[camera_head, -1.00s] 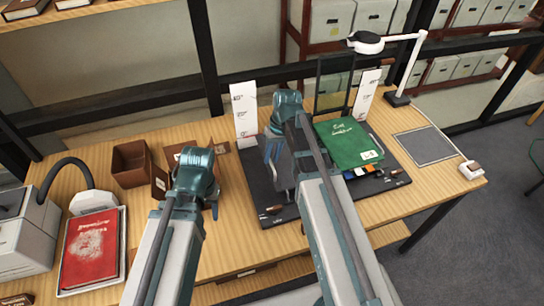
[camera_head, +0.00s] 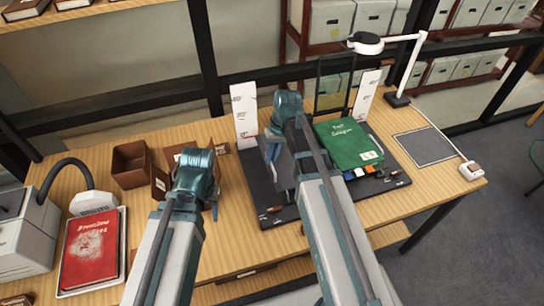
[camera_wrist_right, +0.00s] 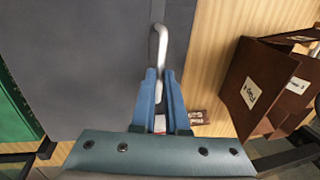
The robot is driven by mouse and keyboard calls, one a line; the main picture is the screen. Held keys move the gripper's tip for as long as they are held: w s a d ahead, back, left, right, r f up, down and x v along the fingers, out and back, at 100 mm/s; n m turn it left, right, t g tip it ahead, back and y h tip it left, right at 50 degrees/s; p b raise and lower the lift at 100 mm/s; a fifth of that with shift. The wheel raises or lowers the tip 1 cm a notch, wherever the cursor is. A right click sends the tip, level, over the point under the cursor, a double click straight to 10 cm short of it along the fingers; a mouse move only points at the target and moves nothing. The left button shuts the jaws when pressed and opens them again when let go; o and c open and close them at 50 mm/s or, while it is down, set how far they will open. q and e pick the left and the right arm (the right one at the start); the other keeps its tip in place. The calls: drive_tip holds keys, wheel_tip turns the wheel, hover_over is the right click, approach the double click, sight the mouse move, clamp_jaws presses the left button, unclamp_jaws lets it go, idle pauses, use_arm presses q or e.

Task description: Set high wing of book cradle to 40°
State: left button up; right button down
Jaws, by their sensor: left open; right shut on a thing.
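The book cradle has a dark base (camera_head: 290,213) on the wooden table, with white angle scale boards at its left (camera_head: 244,113) and right (camera_head: 367,93). A green book (camera_head: 348,144) lies on its right side. A grey wing panel (camera_head: 284,172) stands tilted on the left side, partly hidden by my right arm. My right gripper (camera_head: 271,147) is at this wing. In the right wrist view the blue fingers (camera_wrist_right: 159,95) are shut on a pale bent handle (camera_wrist_right: 160,42) at the grey panel's edge. My left gripper (camera_head: 213,207) is open and empty, left of the cradle. The wing's angle is not readable.
A red book (camera_head: 90,248) lies on a tray at the left, beside a grey machine (camera_head: 22,235). Brown boxes (camera_head: 131,164) stand behind my left gripper. A lamp (camera_head: 398,99) and dark mat (camera_head: 426,144) are at the right.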

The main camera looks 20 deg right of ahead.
drive_tip(key=shift+r, duration=0.1)
idle(0.5)
drive_tip(key=d+r+p, duration=0.9)
drive_tip(key=r+p, duration=0.2)
drive_tip(key=shift+r, duration=0.2)
drive_tip(key=shift+w, duration=0.1)
idle(0.3)
drive_tip(key=c, duration=0.9)
unclamp_jaws()
drive_tip(key=shift+d, duration=0.2)
drive_tip(key=shift+f, duration=0.1)
